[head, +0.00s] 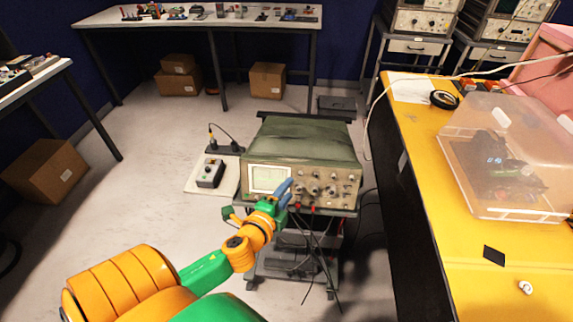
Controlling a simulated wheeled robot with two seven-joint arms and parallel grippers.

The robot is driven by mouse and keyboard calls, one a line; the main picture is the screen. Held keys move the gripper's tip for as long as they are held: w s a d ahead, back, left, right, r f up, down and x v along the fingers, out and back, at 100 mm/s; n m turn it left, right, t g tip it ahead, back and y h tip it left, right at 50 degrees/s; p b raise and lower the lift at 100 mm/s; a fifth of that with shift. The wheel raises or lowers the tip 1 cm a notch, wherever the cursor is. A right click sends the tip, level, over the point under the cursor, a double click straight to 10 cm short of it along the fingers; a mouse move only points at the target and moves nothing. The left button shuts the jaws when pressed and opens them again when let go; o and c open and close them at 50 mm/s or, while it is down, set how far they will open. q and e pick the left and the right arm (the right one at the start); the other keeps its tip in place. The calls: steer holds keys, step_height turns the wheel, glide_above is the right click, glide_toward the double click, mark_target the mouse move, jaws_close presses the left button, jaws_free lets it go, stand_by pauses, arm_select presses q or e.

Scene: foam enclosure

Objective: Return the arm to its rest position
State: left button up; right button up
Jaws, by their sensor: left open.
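My left arm comes in from the lower left, orange and green, reaching toward the middle of the head view. My left gripper (285,192) has blue-grey fingers and is open. It is in front of the front panel of a green oscilloscope (310,145), between its screen (268,179) and its knobs. I cannot tell whether the fingers touch the panel. Nothing shows between the fingers. My right gripper is not in view.
The oscilloscope stands on a cart with hanging cables (312,245). A white board with a small grey box (211,173) is to its left. A yellow bench (440,245) with a clear plastic box (510,150) is at the right.

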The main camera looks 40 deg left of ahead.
arm_select(q)
steer(key=shift+w, duration=0.1)
steer(key=s+f+n+g+h, duration=0.1)
steer(key=s+f+n+g, duration=0.2)
steer(key=f, duration=0.7)
steer(key=s+f+n+g, duration=0.25)
steer(key=s+f, duration=0.35)
steer(key=f, duration=0.4)
steer(key=s+d+f+n+g, duration=0.2)
steer(key=s+d+f, duration=0.1)
steer(key=s, duration=0.4)
steer(key=s+d+f+n+g+h, duration=0.1)
steer(key=s+d+f+n+g, duration=0.1)
steer(key=s+f, duration=0.4)
steer(key=s+d+f+n+g+h, duration=0.1)
steer(key=s+d+f+g, duration=0.3)
steer(key=s, duration=0.6)
steer(key=shift+f+n, duration=0.6)
steer(key=shift+n, duration=0.15)
